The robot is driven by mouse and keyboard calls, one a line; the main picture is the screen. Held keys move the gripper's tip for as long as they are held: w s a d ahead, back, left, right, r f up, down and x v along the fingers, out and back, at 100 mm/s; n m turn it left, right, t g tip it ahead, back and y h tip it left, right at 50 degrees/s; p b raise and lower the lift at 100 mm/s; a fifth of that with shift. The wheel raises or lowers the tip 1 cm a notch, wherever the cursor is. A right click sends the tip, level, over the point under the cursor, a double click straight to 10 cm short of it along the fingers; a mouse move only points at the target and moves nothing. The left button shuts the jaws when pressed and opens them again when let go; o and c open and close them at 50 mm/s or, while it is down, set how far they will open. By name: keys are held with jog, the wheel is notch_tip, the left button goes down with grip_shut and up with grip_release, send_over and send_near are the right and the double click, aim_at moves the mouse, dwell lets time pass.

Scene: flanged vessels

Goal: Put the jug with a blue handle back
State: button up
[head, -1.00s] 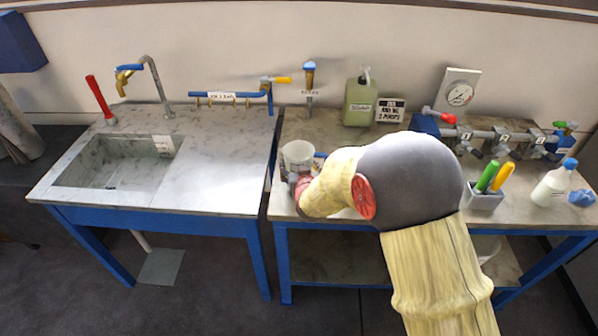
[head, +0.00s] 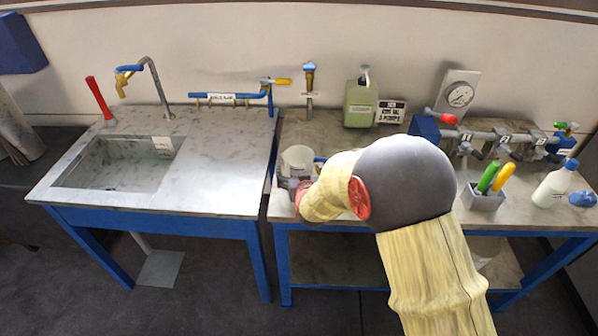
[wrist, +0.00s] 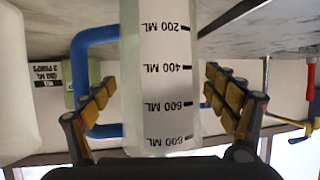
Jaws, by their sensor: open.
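The jug (head: 297,160) is a pale translucent vessel near the left end of the right bench. Its blue handle (head: 320,158) shows partly behind my forearm. In the wrist view, which is upside down, the jug (wrist: 163,70) shows black millilitre marks, and its blue handle (wrist: 84,75) sticks out to the left. My gripper (wrist: 160,85) is open, with one finger on each side of the jug and visible gaps between. In the head view my gripper (head: 292,184) is at the jug's near side. The jug looks upright on the bench top.
A green container (head: 360,103) and a black-and-white sign (head: 390,112) stand behind. A grey pen holder (head: 483,198) and a white bottle (head: 553,185) stand at right. The sink bench (head: 210,175) is across a narrow gap. A white vessel (wrist: 14,90) shows at the wrist view's left edge.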

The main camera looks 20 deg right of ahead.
jog(key=shift+r, duration=0.1)
jog(key=shift+s+r, duration=0.1)
jog(key=shift+r, duration=0.1)
jog(key=s+a+r+g+y+p, duration=0.2)
jog(key=s+a+r+p, duration=0.1)
jog(key=s+r, duration=0.95)
jog(key=s+d+r+g, duration=0.1)
jog(key=s+r+g, duration=0.2)
jog(key=s, duration=1.1)
jog(key=s+d+r+n+g, duration=0.1)
jog(key=s+r, duration=0.4)
jog(key=s, duration=0.9)
jog(key=shift+d+r+g, duration=0.15)
jog(key=shift+d+g, duration=0.35)
jog(key=shift+g, duration=0.4)
